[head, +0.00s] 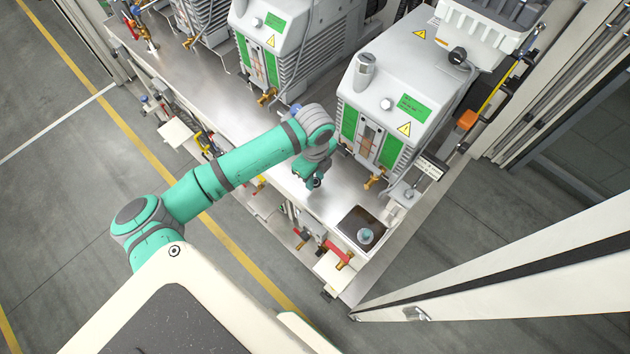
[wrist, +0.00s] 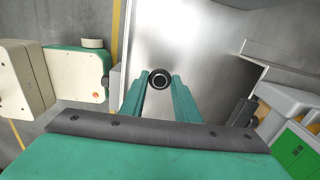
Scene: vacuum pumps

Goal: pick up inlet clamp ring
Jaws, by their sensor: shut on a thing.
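The inlet clamp ring (wrist: 160,79) shows in the wrist view as a small dark round ring with a lighter ring and dark centre inside it. My gripper (wrist: 159,78) is shut on it, with one teal finger on each side of it. In the head view my gripper (head: 315,183) is over the metal bench, in front of the nearest pump; the held thing there is a small dark spot, mostly hidden by the fingers. Its height above the bench is hard to tell.
A white vacuum pump (head: 390,95) with green panels stands behind my gripper. A second pump (head: 275,40) stands to its left. A dark square tray (head: 350,222) holding a small blue-grey round part (head: 365,236) lies at the bench's right end. The bench top (head: 225,105) has clear room.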

